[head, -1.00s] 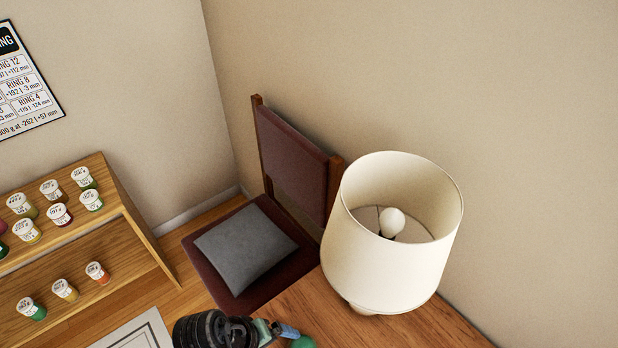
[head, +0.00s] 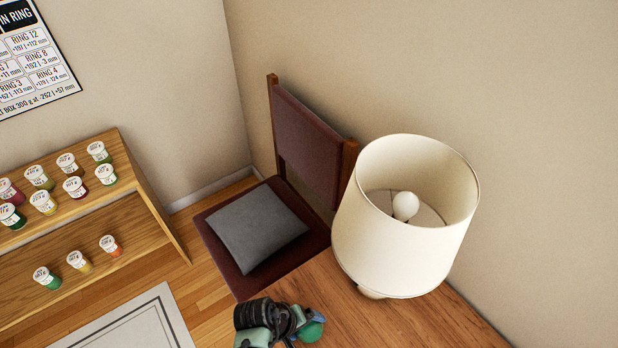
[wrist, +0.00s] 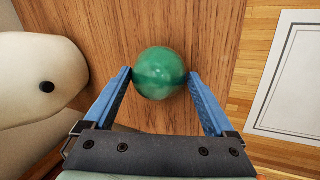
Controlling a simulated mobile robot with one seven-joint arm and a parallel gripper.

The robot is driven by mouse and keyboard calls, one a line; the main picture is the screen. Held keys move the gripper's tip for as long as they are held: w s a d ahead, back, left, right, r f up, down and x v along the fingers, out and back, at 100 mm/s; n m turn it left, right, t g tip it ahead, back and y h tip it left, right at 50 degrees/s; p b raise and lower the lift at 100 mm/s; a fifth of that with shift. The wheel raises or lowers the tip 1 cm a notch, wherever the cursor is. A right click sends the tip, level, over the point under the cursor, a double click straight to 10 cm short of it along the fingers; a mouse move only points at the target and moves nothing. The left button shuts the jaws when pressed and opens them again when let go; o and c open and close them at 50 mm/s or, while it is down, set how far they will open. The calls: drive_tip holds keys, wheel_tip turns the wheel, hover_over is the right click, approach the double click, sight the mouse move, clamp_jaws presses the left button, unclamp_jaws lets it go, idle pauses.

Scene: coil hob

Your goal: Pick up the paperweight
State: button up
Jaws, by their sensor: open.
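The paperweight appears to be the glossy green ball (wrist: 159,73) on the wooden table; it also shows in the head view (head: 312,331), partly hidden by my gripper. My gripper (wrist: 161,76) is open, with one blue finger on each side of the ball. The ball lies at the level of the fingertips; I cannot tell whether either finger touches it. In the head view my gripper (head: 298,318) is over the table's near left part, its fingers small and partly hidden.
A lamp with a cream shade (head: 400,235) stands right of the ball on the table (head: 420,322); its pale base (wrist: 35,80) is close to my left finger. A chair with a grey cushion (head: 258,228) stands behind. A shelf with several jars (head: 125,210) is at left.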

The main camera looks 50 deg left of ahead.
drive_tip(key=shift+f, duration=0.15)
drive_tip(key=c, duration=1.4)
drive_tip(key=shift+w, duration=0.1)
clamp_jaws()
